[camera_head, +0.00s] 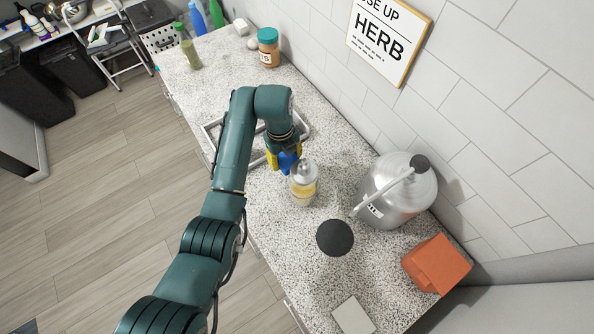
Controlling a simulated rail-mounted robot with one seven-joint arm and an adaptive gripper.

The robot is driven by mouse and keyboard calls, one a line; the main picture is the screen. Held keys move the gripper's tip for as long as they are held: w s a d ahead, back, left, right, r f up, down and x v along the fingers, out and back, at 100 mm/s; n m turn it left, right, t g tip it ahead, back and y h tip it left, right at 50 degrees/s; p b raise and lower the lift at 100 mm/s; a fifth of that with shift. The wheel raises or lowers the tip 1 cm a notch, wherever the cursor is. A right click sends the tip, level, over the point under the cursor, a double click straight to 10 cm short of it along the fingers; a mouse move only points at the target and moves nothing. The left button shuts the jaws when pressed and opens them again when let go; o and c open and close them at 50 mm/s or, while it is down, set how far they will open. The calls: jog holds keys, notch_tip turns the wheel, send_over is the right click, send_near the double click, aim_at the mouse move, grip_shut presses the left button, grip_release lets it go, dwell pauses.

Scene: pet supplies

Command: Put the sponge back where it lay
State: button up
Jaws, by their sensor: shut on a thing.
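My gripper (284,160) is over the speckled counter (325,280), pointing down, with its yellow finger parts partly visible. It is shut on a small blue thing, which looks like the sponge (289,163). My wrist hides part of it, so its full shape does not show. From this view I cannot tell whether the sponge touches the counter. It is just behind and left of a clear jar with a grey top and yellowish contents (303,188).
A light grey frame (212,126) lies around the gripper area. A large silver canister (398,192), a dark round object (335,238), an orange box (437,265) and a pale flat square (353,316) stand to the right and front. A brown jar (268,48) is behind, near the wall.

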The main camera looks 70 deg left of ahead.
aim_at(283, 154)
notch_tip(283, 154, down, 9)
jog(key=shift+s+a+b, duration=0.1)
jog(key=shift+a+b, duration=0.05)
jog(key=shift+b, duration=0.3)
jog(key=shift+f, duration=0.15)
jog(key=o, duration=1.2)
jog(key=r, duration=0.4)
jog(key=r+p, duration=0.1)
jog(key=r, duration=0.7)
jog(key=shift+s+a+r, duration=0.15)
jog(key=shift+a+r, duration=0.05)
jog(key=shift+a, duration=0.1)
